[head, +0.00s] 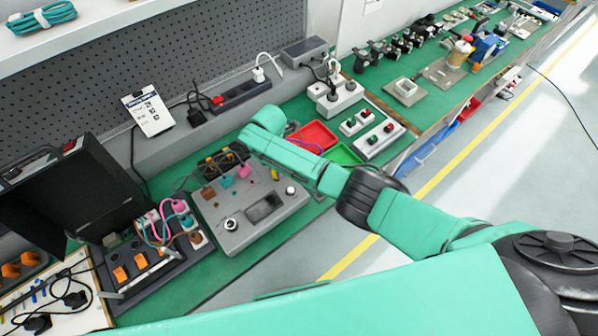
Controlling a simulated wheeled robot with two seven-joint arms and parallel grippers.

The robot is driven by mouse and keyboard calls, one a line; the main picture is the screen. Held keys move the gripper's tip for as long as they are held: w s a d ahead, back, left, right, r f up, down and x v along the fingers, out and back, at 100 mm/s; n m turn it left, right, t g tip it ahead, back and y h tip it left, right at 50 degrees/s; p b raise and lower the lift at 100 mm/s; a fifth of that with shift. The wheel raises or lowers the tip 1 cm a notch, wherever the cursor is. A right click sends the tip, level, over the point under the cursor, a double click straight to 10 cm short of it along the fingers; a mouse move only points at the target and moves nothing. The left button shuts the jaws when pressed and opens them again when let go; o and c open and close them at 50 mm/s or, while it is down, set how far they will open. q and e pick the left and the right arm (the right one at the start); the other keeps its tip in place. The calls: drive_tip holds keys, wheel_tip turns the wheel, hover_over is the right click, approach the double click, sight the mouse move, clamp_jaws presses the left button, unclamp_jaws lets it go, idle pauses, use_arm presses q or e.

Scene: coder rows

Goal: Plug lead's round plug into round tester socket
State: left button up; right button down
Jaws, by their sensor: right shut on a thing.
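The tester (250,238) is a grey box on the green bench mat, with a dark display (263,208), a knob (230,224) and a red button. Along its back edge stand a brown piece (208,193), a teal piece (227,181) and a pink piece (243,171); I cannot tell plug from socket there. My right arm reaches in from the right across the tester's back right corner. My right gripper (237,152) is at the tester's back edge, near black and orange parts. Its fingers and the held plug are mostly hidden. My left gripper is out of view.
A black open case (75,190) and a panel with pink and teal leads (150,260) stand left of the tester. Red (312,136) and green (343,154) trays lie behind my forearm.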

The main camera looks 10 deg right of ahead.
drive_tip(key=shift+f, duration=0.25)
drive_tip(key=shift+c, duration=2.2)
unclamp_jaws()
drive_tip(key=shift+r, duration=0.35)
wheel_tip(320, 180, up, 14)
drive_tip(key=b, duration=0.1)
drive_tip(key=shift+f, duration=0.15)
